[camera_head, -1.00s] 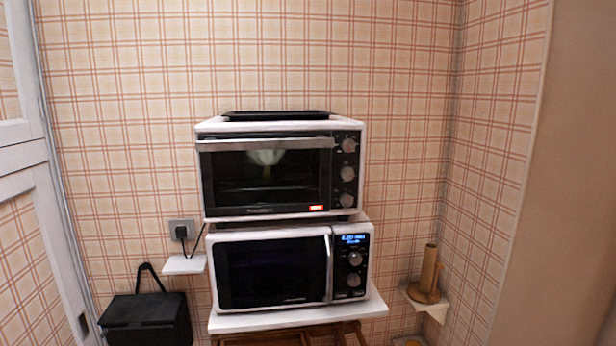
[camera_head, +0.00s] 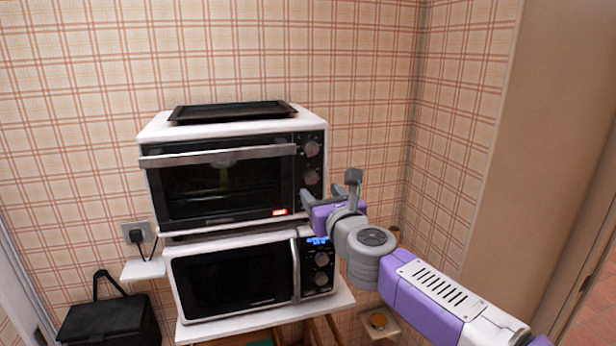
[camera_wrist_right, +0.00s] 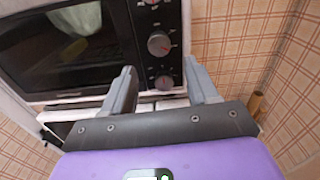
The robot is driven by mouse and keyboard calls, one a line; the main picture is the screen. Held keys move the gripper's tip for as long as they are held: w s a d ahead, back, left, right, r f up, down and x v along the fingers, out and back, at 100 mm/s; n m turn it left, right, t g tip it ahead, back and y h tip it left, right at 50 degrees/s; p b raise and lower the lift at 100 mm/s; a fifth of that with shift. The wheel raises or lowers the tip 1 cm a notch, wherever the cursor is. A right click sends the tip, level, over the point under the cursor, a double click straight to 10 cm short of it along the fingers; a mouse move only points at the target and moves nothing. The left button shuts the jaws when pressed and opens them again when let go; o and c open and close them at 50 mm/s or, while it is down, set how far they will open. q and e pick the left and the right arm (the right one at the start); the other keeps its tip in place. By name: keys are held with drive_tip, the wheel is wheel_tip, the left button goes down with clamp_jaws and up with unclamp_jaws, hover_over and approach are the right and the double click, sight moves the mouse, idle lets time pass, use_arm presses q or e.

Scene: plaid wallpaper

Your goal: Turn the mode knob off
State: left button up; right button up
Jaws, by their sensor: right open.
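The white toaster oven (camera_head: 228,131) stands on the microwave and has a column of round grey knobs on its right panel. In the head view, the upper knob (camera_head: 312,149) and the middle knob (camera_head: 311,177) show; the lowest knob is hidden by my gripper. In the right wrist view, the middle knob (camera_wrist_right: 158,43) and lowest knob (camera_wrist_right: 164,82) show. I cannot tell from markings which is the mode knob. My right gripper (camera_head: 330,188) is open and empty in front of the lower panel. Its fingers frame the lowest knob in the right wrist view. My left gripper is out of view.
The microwave (camera_head: 235,278) with its own knobs sits below on a white shelf (camera_head: 205,331). A black tray (camera_head: 235,111) lies on top of the oven. The side wall is at right. A black bag (camera_head: 108,325) stands at lower left.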

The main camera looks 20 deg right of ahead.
sight(312, 180)
drive_tip(key=shift+w+r, duration=0.55)
drive_tip(key=shift+w, duration=0.2)
drive_tip(key=w, duration=0.2)
drive_tip(key=w+p, duration=0.1)
drive_tip(key=shift+w+a+f, duration=0.1)
drive_tip(key=shift+w+f, duration=0.15)
drive_tip(key=shift+w, duration=0.15)
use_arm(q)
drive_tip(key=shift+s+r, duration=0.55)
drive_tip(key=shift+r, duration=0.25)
use_arm(e)
drive_tip(key=shift+r, duration=0.1)
drive_tip(key=shift+w, duration=0.2)
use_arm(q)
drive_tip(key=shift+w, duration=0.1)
use_arm(e)
drive_tip(key=shift+c, duration=0.4)
drive_tip(key=shift+s, duration=0.1)
drive_tip(key=c, duration=1)
